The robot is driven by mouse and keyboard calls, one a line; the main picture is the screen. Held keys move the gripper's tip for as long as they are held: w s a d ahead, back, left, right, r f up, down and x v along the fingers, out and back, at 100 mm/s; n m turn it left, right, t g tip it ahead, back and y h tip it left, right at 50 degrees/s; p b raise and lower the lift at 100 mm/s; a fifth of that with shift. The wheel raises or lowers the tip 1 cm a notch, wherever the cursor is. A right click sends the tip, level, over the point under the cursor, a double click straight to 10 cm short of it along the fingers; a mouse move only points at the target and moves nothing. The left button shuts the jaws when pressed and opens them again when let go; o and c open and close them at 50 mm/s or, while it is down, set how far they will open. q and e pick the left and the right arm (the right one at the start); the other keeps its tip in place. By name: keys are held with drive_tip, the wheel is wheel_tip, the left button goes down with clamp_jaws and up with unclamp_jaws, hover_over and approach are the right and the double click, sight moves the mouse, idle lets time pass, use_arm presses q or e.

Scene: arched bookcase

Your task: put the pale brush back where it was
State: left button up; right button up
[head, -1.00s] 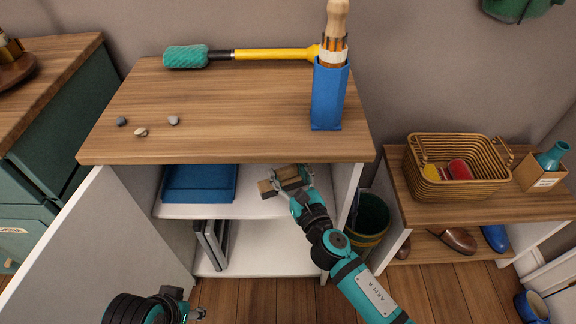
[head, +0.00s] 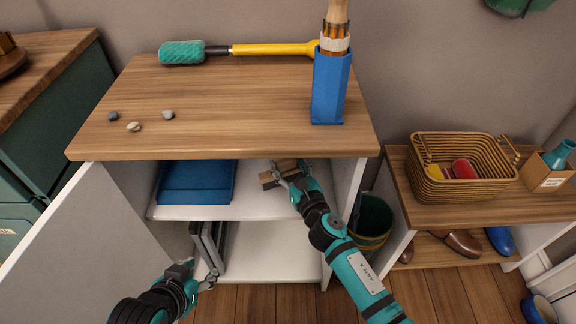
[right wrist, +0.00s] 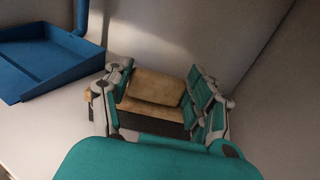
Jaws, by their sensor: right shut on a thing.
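The pale brush (head: 270,179), a tan block with a dark underside, is inside the open cabinet at the right end of its upper white shelf (head: 240,207). My right gripper (head: 290,172) is shut on it. In the right wrist view the brush (right wrist: 155,88) sits between both fingers of the right gripper (right wrist: 158,100). I cannot tell whether its underside touches the shelf. A blue dustpan-like tray (head: 197,183) lies on the same shelf to the left. My left gripper (head: 200,272) is open and empty, low in front of the cabinet near its open door.
The open white door (head: 75,250) stands at left. Dark upright panels (head: 210,245) stand on the lower shelf. The wooden top (head: 220,110) holds stones, a green duster (head: 182,52) and a blue holder (head: 328,90). A bin (head: 372,220) stands right of the cabinet.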

use_arm(q)
drive_tip(key=shift+w+d+r+t, duration=0.15)
drive_tip(key=shift+w+r+t, duration=0.05)
drive_tip(key=shift+w+t, duration=0.15)
use_arm(e)
drive_tip(key=o, duration=1.2)
drive_tip(key=shift+o, duration=0.2)
drive_tip(key=shift+f, duration=0.1)
drive_tip(key=v, duration=0.5)
drive_tip(key=shift+s+d+p, duration=0.15)
drive_tip(key=shift+s+p, duration=0.15)
drive_tip(key=shift+p, duration=0.1)
use_arm(q)
drive_tip(key=s, duration=0.1)
drive_tip(key=s+a+f+g, duration=0.1)
drive_tip(key=s+f+g, duration=0.1)
drive_tip(key=s, duration=0.1)
drive_tip(key=shift+a+g, duration=0.2)
drive_tip(key=shift+g, duration=0.05)
use_arm(e)
drive_tip(key=v, duration=0.6)
drive_tip(key=shift+s, duration=0.2)
